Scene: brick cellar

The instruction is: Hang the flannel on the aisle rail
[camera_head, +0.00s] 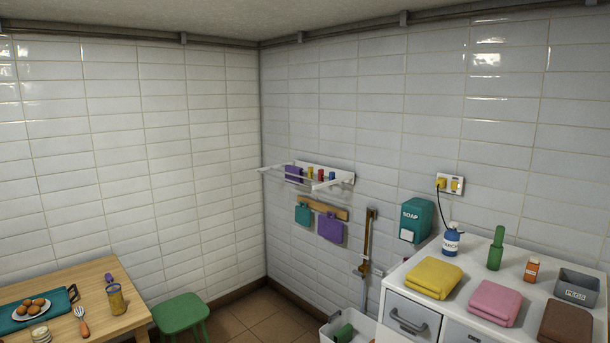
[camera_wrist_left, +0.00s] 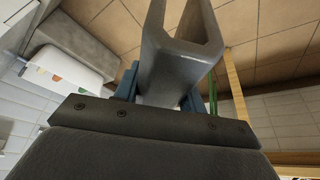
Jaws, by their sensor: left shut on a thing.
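A white wall rack (camera_head: 345,177) with thin rails sticking out is on the right-hand tiled wall near the corner. A purple cloth (camera_head: 293,174) hangs at its left, and several coloured pieces sit along its back. I cannot tell which rail is the aisle rail. Neither gripper shows in the head view.
Below the rack, a wooden strip (camera_head: 325,207) holds a teal and a purple piece. A white counter (camera_head: 390,279) with folded towels and bottles stands right. A wooden table (camera_head: 95,273) and green stool (camera_head: 180,312) stand left. A white tub (camera_head: 327,334) is on the floor.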

